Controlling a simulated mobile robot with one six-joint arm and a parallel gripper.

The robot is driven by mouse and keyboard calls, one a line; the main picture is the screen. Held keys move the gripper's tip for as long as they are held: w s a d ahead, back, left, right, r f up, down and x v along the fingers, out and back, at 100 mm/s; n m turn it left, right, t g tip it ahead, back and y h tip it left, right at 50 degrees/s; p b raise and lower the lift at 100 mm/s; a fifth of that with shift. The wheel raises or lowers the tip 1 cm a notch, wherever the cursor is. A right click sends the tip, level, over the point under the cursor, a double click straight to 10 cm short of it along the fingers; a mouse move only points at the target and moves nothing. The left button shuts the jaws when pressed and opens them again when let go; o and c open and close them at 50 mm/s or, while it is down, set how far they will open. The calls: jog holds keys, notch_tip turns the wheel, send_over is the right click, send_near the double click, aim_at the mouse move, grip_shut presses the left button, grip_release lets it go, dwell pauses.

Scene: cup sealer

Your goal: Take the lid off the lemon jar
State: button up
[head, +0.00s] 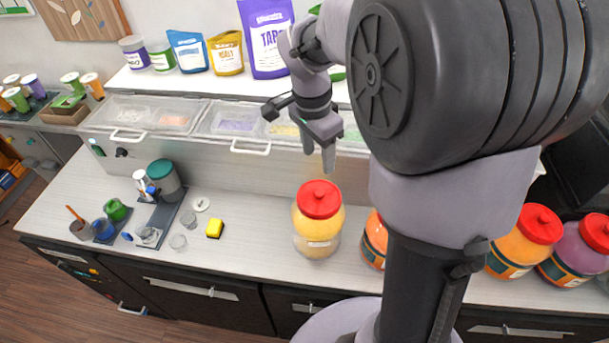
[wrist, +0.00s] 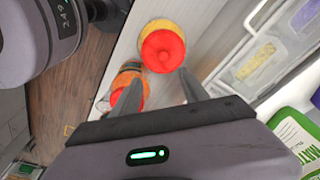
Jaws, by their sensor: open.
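The lemon jar (head: 317,232) is a clear jar with yellow contents, standing upright on the counter in the middle of the head view. Its red lid (head: 319,199) with a round knob sits on top of it. In the wrist view the red lid (wrist: 162,50) is seen from above, with the yellow jar (wrist: 158,25) around its edge. My gripper (head: 319,163) is open and empty, above the lid and apart from it. In the wrist view my gripper (wrist: 160,92) has its two fingers spread, with the lid beyond the fingertips.
An orange jar (head: 375,240) stands just right of the lemon jar, partly hidden by my arm. More red-lidded jars (head: 525,245) stand further right. A yellow sponge (head: 215,228) and small cups lie left. Lidded bins (head: 240,122) line the back.

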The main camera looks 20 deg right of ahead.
send_over(319, 192)
jog(key=f, duration=0.9)
jog(key=shift+s+a+f, duration=0.1)
jog(key=shift+s+a, duration=0.05)
jog(key=shift+a, duration=0.2)
jog(key=shift+s+d+f, duration=0.1)
jog(key=shift+f, duration=0.2)
jog(key=f, duration=0.5)
jog(key=shift+w+d+f, duration=0.1)
jog(key=shift+w+d, duration=0.15)
jog(key=shift+w, duration=0.1)
jog(key=shift+s, duration=0.15)
grip_shut()
